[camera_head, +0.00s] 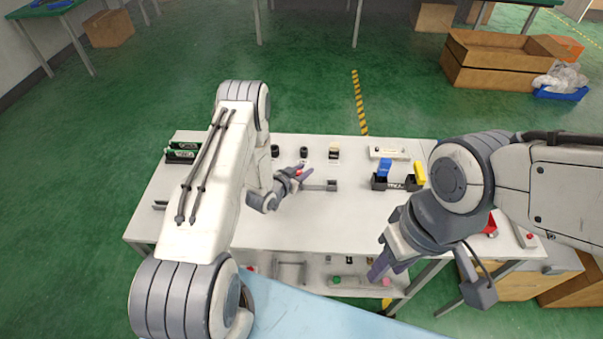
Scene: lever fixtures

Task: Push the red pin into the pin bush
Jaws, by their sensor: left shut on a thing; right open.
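My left gripper (301,172) is above the middle of the white table. It is shut on a small red piece, the red pin (298,173), of which only a little shows between the fingers. A small grey fixture (322,186) with a short bar and a block end is on the table just right of and below these fingers. It may be the pin bush, but it is too small to tell, and whether the pin touches it is unclear. My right gripper (389,268) is open and empty at the table's front edge, pointing down.
The white table (340,225) is mostly bare in the middle. Behind stand black knobs (304,152) and a black holder (381,183) with blue and yellow parts. Green-and-black items (182,152) are at the back left. A grey fixture (523,232) with a red knob lies right.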

